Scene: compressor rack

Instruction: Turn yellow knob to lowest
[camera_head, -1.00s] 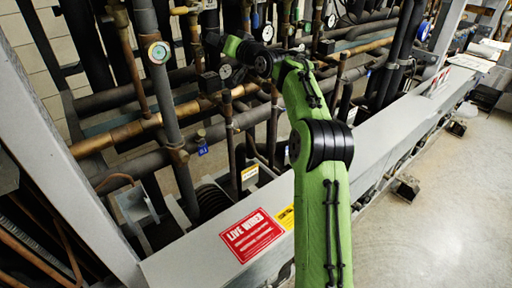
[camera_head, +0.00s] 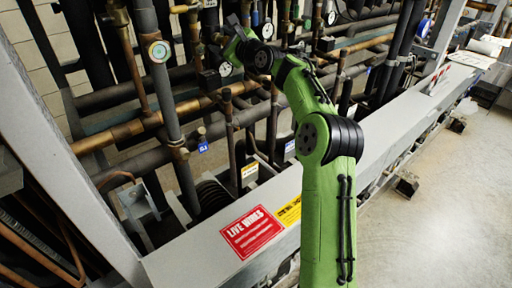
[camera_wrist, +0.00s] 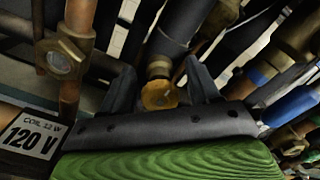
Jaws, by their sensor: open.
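The yellow knob (camera_wrist: 160,95) shows in the middle of the wrist view, at the near end of a dark pipe with a brass collar. My gripper (camera_wrist: 159,72) is open, with one dark finger on each side of the knob. Gaps show between the fingers and the knob in the picture; whether either finger touches it is unclear. In the head view the green arm reaches into the pipe rack, and the knob cannot be made out there.
A "COIL 120 V" label (camera_wrist: 33,133) and a brass fitting with a round glass (camera_wrist: 62,60) are left of the gripper. Blue-wrapped pipe (camera_wrist: 290,106) is at right. In the head view, pipes crowd the arm's end; a grey beam with a red sign (camera_head: 251,232) runs in front.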

